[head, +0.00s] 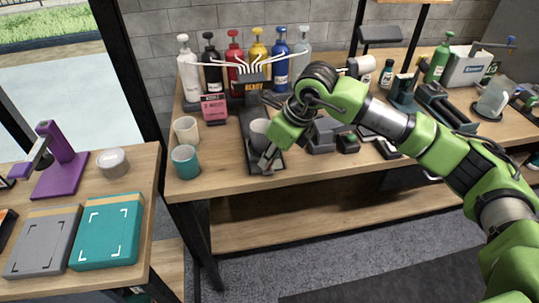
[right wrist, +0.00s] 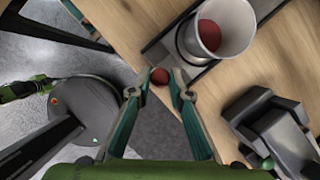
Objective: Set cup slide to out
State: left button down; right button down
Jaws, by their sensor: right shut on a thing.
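The cup slide (head: 252,154) is a dark rail running from the dispenser to the front edge of the workbench. A white-grey cup (head: 259,127) stands upright on it; in the right wrist view the cup (right wrist: 222,32) has red inside. My right gripper (head: 267,163) is at the front end of the slide. The arm hides part of the slide in the head view. My left gripper is not in view.
The dispenser (head: 253,85) has several coloured pump bottles behind it. Dark grey tools (head: 325,135) lie close on the right. Floor is open before the bench.

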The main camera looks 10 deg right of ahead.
jog(key=c, duration=2)
grip_release()
jog(key=shift+s+f, duration=0.2)
jog(key=shift+c, duration=0.2)
jog(key=shift+o, duration=0.8)
jog(key=shift+s+r, duration=0.1)
jog(key=shift+r, duration=0.05)
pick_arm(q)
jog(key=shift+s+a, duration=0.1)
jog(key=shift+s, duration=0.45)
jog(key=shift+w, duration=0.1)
pick_arm(e)
jog(key=shift+r, duration=0.15)
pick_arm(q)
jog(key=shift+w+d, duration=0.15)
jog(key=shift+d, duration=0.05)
pick_arm(e)
jog(key=v, duration=1.1)
jog(key=shift+r, duration=0.3)
jog(key=shift+d, duration=0.1)
